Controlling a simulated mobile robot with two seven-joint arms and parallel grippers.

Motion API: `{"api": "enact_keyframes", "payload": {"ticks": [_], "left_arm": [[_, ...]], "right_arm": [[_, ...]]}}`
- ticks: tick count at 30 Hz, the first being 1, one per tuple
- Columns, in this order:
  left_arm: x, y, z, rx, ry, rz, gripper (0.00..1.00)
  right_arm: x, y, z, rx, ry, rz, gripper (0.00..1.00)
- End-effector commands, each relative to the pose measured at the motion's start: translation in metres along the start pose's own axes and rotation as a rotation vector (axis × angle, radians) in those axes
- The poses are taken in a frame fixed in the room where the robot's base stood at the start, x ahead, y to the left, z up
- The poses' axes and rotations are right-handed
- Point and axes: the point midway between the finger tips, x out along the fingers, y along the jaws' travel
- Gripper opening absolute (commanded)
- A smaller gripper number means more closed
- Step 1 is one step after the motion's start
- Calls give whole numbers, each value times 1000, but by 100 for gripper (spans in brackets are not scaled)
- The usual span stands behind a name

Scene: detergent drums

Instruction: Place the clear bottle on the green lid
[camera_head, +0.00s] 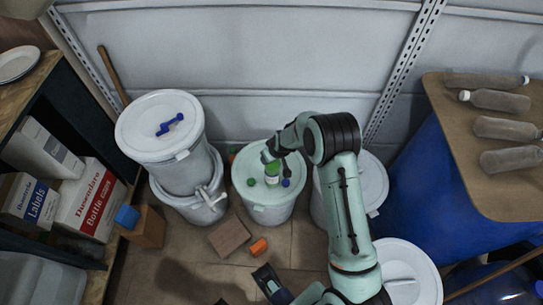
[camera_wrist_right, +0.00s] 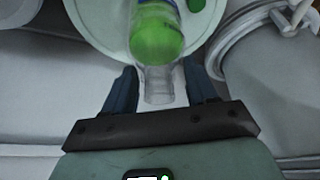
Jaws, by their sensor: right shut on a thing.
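The clear bottle (camera_head: 272,170), with a bright green part, is over the pale green lid (camera_head: 256,194) of the middle drum. In the right wrist view, the bottle (camera_wrist_right: 158,85) shows its clear end between the fingers, with its green part farther out over the lid (camera_wrist_right: 97,22). My right gripper (camera_head: 274,156) is shut on the bottle; its fingers also show in the right wrist view (camera_wrist_right: 158,78). I cannot tell whether the bottle's base touches the lid.
A small green piece (camera_head: 251,182) and a blue piece (camera_head: 285,183) lie on the lid near the bottle. A white-lidded drum (camera_head: 155,135) stands left, another (camera_head: 372,185) right. Several clear bottles lie on a brown tabletop (camera_head: 460,135). A brown block (camera_head: 229,236) is on the floor.

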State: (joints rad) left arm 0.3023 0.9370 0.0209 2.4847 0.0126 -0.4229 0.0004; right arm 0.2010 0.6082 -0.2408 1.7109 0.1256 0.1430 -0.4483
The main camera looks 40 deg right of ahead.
Motion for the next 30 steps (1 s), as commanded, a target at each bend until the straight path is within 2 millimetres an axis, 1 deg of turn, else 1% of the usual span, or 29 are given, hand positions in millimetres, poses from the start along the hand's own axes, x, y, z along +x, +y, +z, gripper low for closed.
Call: {"api": "enact_keyframes", "payload": {"ticks": [1, 2, 3, 4, 13, 17, 20, 24, 30], "left_arm": [[2, 0, -1, 0, 2, 0, 38], [2, 0, -1, 0, 3, 0, 38], [1, 0, -1, 0, 3, 0, 38], [1, 0, -1, 0, 2, 0, 38], [1, 0, -1, 0, 2, 0, 38], [-2, 0, 1, 0, -2, -1, 38], [-4, 1, 2, 0, -6, -1, 38], [-9, 1, 5, -1, -12, -3, 38], [-15, 2, 8, -2, -22, -5, 38]], "right_arm": [[1, 0, 0, 0, 3, 0, 0], [2, 0, 1, 0, -1, 0, 60], [2, 0, 1, 0, -1, 0, 73], [2, 0, 1, 0, -1, 0, 83], [1, 0, 0, 0, -1, 0, 83], [-9, 0, -1, 0, 1, 0, 83], [-26, -1, -2, 1, 3, -1, 83], [-58, -1, -2, -1, 3, -1, 83], [-98, 0, -2, 0, 3, -1, 83]]}}
